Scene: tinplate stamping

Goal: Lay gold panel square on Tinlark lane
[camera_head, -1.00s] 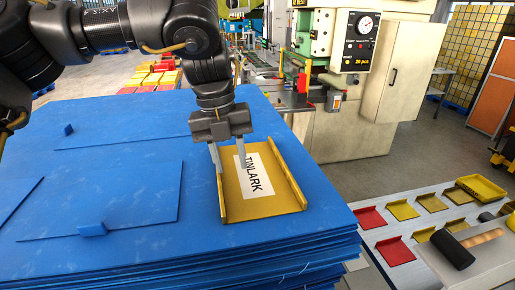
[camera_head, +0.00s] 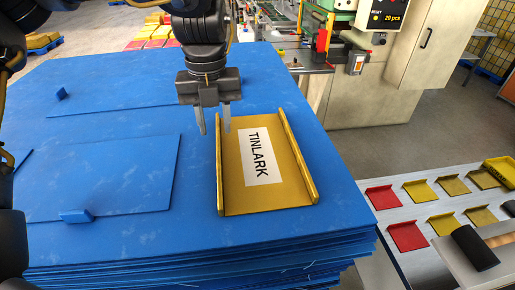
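The Tinlark lane (camera_head: 292,190) is a gold, shallow channel with a raised rail along its left and right sides. It lies on the right part of a stack of blue sheets (camera_head: 130,235). A white label (camera_head: 260,157) reading TINLARK lies on its floor. I cannot tell whether a separate gold panel lies flat under the label. My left gripper (camera_head: 215,132) points down, with its fingers apart and nothing between them. It is above the blue stack, by the back end of the left rail. My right gripper is not in view.
A blue sheet (camera_head: 120,180) with a small blue block (camera_head: 76,216) lies left of the lane. Another blue block (camera_head: 60,93) sits farther back. A press stands behind.

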